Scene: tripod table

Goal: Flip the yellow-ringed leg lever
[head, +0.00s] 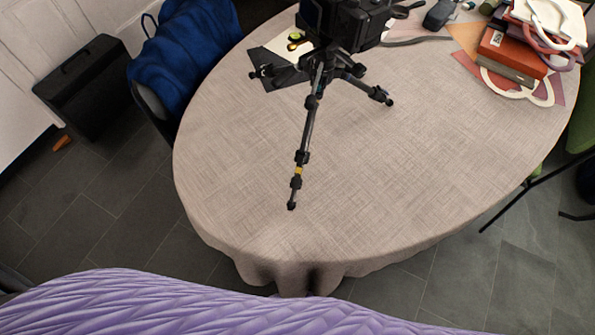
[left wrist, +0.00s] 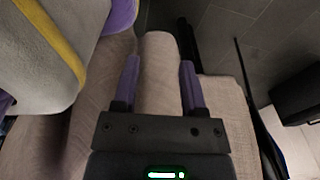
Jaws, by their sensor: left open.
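A black tripod (head: 313,103) stands on the table with its legs spread and a black camera-like body (head: 345,20) on top. The leg nearest me carries a yellow ring (head: 298,170) just above a dark lever clamp (head: 296,182); its foot rests on the cloth. The lever is too small to tell whether it is flipped. My left gripper (left wrist: 160,72) shows only in the left wrist view. Its two purple fingers are apart with nothing between them, over the tablecloth's hanging folds. The tripod is not in that view. My right gripper is in neither view.
The oval table (head: 420,150) has a beige cloth, bare around the near leg. Books and papers (head: 515,50) pile at the right back. A chair with blue cloth (head: 185,60) stands at the left, a black case (head: 85,85) beyond it.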

